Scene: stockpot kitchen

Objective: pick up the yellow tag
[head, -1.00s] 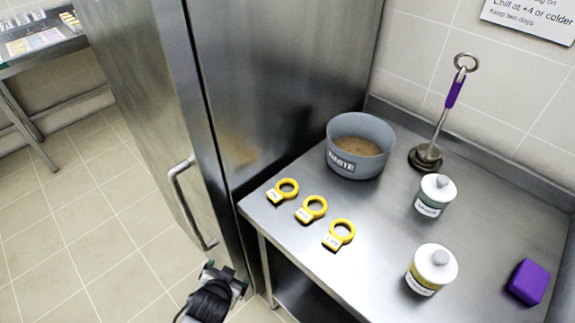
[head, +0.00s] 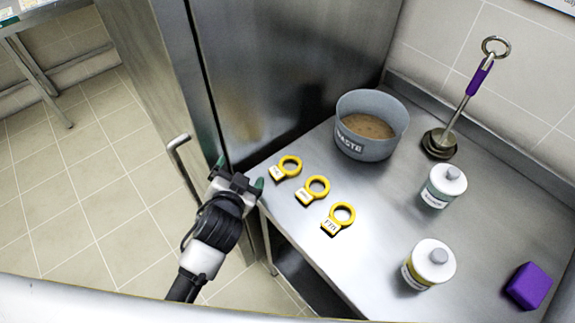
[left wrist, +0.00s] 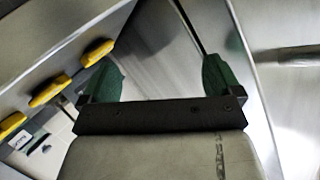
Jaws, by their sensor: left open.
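Three yellow tags with ring ends and white labels lie in a row near the left edge of the steel table: a far one (head: 285,167), a middle one (head: 313,190) and a near one (head: 338,218). My left gripper (head: 239,174) is open and empty, just left of the far tag and beside the table's edge. In the left wrist view, the green fingertips (left wrist: 160,77) are spread apart with no tag between them. Yellow tags, such as the nearest one (left wrist: 97,52), show left of the fingers. My right gripper is not in view.
A grey waste tub (head: 365,147), a purple-handled ringed tool (head: 470,90), two lidded jars (head: 443,186) (head: 429,264) and a purple block (head: 528,285) stand on the table (head: 370,270). A steel cabinet (head: 270,70) with a bar handle (head: 182,160) rises close to my left gripper.

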